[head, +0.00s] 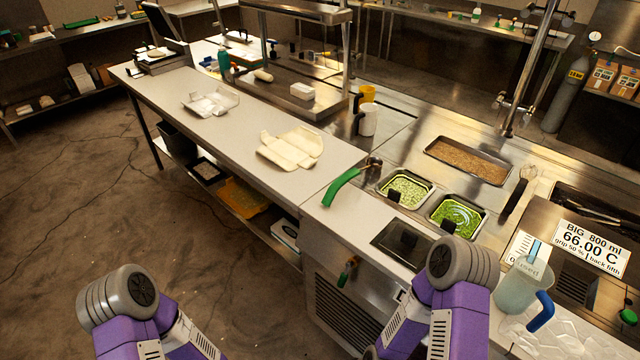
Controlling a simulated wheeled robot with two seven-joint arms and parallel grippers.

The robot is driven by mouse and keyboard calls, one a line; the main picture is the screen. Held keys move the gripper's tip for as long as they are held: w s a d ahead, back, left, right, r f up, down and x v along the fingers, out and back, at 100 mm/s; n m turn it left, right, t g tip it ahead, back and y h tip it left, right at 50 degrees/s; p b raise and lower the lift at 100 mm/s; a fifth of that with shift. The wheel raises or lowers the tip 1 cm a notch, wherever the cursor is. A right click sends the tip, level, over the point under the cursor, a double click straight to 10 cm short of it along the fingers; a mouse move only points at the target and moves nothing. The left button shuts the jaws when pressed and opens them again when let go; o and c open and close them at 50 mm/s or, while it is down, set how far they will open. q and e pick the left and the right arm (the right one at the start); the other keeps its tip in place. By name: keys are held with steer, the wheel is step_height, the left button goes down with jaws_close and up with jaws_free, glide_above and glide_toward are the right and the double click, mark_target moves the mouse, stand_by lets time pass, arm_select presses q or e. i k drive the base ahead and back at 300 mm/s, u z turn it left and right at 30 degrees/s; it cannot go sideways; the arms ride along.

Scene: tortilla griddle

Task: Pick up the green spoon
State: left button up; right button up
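A green-handled utensil, which looks like the green spoon (341,187), lies at the counter's front edge, left of the two food pans. Its green handle points toward the lower left and its dark metal end rests near the pan with pale green contents (408,188). Neither gripper shows in the head view. Only purple and grey links of my two arms show at the bottom, below and apart from the spoon.
A second pan of green food (458,215) and a dark-lidded pan (402,243) sit to the right. A jug with a blue handle (523,287) stands at the lower right. Flat tortilla-like pieces (290,148) lie on the white counter (240,150). A smaller green-handled item (348,270) hangs on the cabinet front.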

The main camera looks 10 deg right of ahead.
mark_target(374, 165)
steer(key=u, duration=0.75)
steer(key=k, duration=1)
steer(key=u, duration=0.75)
steer(key=i, duration=1.55)
steer(key=z, duration=1.25)
steer(key=i, duration=1)
steer(key=z, duration=1.15)
